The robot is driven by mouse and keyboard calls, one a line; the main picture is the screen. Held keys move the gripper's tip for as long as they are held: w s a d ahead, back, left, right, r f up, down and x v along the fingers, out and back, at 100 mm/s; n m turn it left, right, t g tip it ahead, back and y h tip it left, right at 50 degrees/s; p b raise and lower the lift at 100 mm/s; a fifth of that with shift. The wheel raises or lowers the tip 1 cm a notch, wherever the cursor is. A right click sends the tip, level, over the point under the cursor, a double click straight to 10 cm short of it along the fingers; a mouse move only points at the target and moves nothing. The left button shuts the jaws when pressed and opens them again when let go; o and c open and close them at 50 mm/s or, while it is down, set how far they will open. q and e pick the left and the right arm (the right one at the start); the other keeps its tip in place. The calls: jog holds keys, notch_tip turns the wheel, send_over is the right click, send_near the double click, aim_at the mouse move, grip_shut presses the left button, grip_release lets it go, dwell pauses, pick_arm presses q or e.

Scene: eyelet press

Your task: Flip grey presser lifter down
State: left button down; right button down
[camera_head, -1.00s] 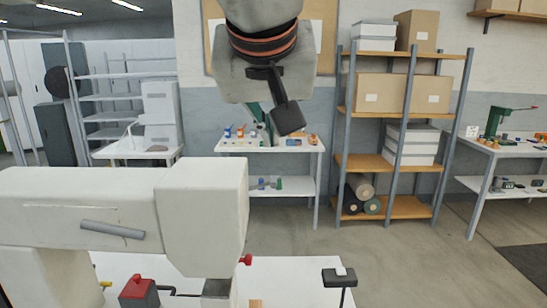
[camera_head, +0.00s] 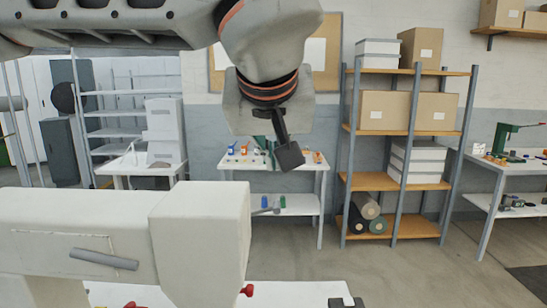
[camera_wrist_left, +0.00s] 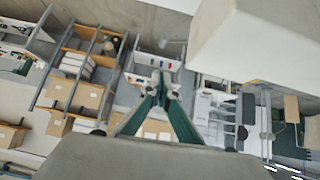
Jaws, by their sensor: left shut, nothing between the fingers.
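The grey presser lifter (camera_head: 103,259) is a short grey bar on the side of the white machine (camera_head: 200,235), at the lower left of the head view. It lies nearly level, its right end slightly lower. My left gripper (camera_head: 290,156) is above and to the right of the machine head, apart from the lifter, and holds nothing. In the left wrist view its green-sided fingers (camera_wrist_left: 160,84) meet at the tips. The white machine head also shows at the upper right there (camera_wrist_left: 265,35); the lifter does not show in that view. My right gripper is not in view.
The white work table (camera_head: 295,293) lies below the machine, with a small red knob (camera_head: 247,290) beside the head. Behind stand a table with small parts (camera_head: 275,163) and a shelf with boxes (camera_head: 400,181). The air right of the machine head is clear.

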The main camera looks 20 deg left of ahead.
pick_arm(q)
send_over(279, 203)
jog(key=s, duration=0.2)
notch_tip(279, 203, down, 5)
jog(key=shift+a, duration=0.15)
notch_tip(279, 203, down, 2)
jog(key=shift+s+f, duration=0.1)
jog(key=shift+f, duration=0.75)
jog(key=shift+d+f, duration=0.35)
jog(key=shift+d, duration=0.05)
jog(key=shift+w+d+f+b, duration=0.1)
jog(key=shift+d+f+b, duration=0.2)
jog(key=shift+f, duration=0.5)
jog(key=shift+w+d+f+b, duration=0.1)
jog(key=shift+d+f+b, duration=0.2)
jog(key=shift+f, duration=0.5)
jog(key=shift+w+d+f+b, duration=0.1)
jog(key=shift+d+f+b, duration=0.2)
jog(key=shift+f, duration=0.5)
